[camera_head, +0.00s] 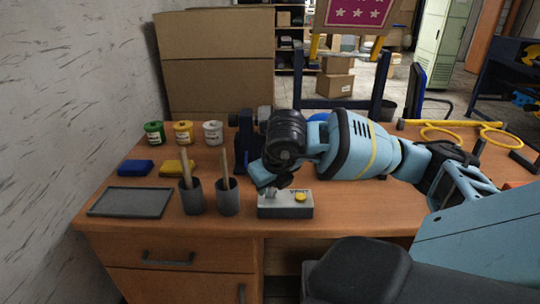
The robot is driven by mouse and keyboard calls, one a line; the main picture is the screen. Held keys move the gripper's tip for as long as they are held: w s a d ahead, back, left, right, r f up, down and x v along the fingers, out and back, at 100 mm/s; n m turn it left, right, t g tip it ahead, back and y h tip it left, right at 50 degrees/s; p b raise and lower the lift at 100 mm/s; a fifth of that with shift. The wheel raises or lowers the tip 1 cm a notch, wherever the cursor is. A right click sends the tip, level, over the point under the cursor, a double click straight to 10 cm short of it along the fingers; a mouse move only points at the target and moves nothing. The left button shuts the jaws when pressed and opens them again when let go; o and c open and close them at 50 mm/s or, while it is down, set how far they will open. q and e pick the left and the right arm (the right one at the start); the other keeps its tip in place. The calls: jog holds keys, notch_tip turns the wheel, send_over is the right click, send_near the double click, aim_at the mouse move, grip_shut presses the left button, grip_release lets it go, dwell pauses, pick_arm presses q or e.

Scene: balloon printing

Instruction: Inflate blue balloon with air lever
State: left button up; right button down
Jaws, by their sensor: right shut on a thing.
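A small grey box (285,211) with a yellow button (300,197) and lettering stands near the front edge of the desk. My right gripper (268,186) reaches down to its left end and is shut on the air lever there, which the fingers mostly hide. A blue patch (318,117), seemingly the blue balloon, shows behind my right arm; most of it is hidden. A dark blue stand (246,135) is partly hidden behind my right wrist. My left gripper is out of view.
Two dark cups (191,197) with wooden-handled tools stand left of the box. A grey tray (130,202), blue and yellow sponges (136,168) and three paint jars (183,132) are further left. Yellow hoops (440,132) lie at the right. Cardboard boxes (216,60) stand behind.

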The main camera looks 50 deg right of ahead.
jog(key=shift+a+f, duration=0.15)
jog(key=shift+f, duration=0.1)
dwell(0.3)
jog(key=c, duration=1.1)
grip_release()
jog(key=shift+w, duration=0.1)
jog(key=shift+r, duration=0.15)
jog(key=shift+r, duration=0.3)
jog(key=v, duration=0.7)
